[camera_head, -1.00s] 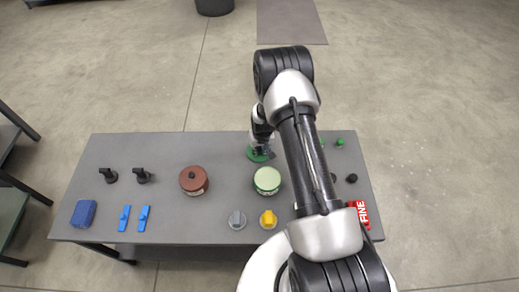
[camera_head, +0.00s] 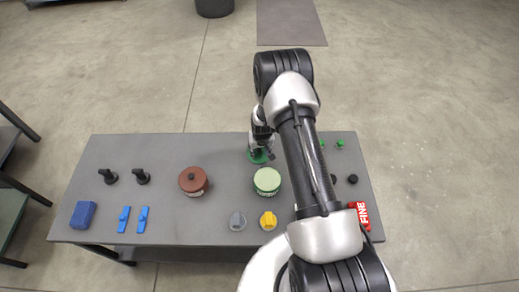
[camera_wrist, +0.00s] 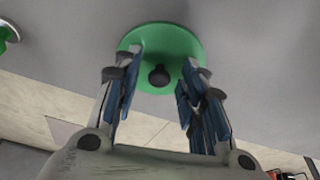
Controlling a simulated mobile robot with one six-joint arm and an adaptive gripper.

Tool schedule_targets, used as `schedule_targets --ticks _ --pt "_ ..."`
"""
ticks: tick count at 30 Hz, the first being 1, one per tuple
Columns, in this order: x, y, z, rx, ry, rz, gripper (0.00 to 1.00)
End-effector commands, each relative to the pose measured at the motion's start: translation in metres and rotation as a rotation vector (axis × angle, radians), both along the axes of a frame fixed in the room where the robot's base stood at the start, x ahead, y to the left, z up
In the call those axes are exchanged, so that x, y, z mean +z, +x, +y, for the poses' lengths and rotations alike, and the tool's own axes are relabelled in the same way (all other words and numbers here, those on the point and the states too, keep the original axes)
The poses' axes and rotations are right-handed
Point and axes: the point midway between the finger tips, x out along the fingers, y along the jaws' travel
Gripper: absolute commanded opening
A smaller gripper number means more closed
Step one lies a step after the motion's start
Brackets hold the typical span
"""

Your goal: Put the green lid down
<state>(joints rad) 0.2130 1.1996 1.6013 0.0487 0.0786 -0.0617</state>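The green lid (camera_wrist: 180,45) is a flat round disc with a black knob (camera_wrist: 159,75) at its middle. In the head view the green lid (camera_head: 253,158) lies on the grey table toward its back edge, partly hidden by my gripper (camera_head: 261,148). In the wrist view my gripper (camera_wrist: 163,75) is open, with blue-padded fingers apart on both sides of the knob and gaps between them and it. The green pot (camera_head: 267,188) stands in front of the lid, its pale green top uncovered.
A brown lidded pot (camera_head: 193,181) stands left of the green pot. Grey (camera_head: 237,221) and yellow (camera_head: 268,220) pieces lie near the front edge. Blue clips (camera_head: 143,219), a blue block (camera_head: 83,214) and black knobs (camera_head: 142,176) lie at left. A red FINE block (camera_head: 361,214) is at right.

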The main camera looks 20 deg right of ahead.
Motion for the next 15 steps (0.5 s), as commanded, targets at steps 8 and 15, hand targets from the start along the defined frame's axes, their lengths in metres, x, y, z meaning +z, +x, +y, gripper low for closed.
schedule_targets --ticks 8,15 --pt "0.031 -0.006 0.001 0.0 0.0 -0.002 0.38" --pt "0.083 -0.019 0.004 0.0 0.0 -0.002 0.38"
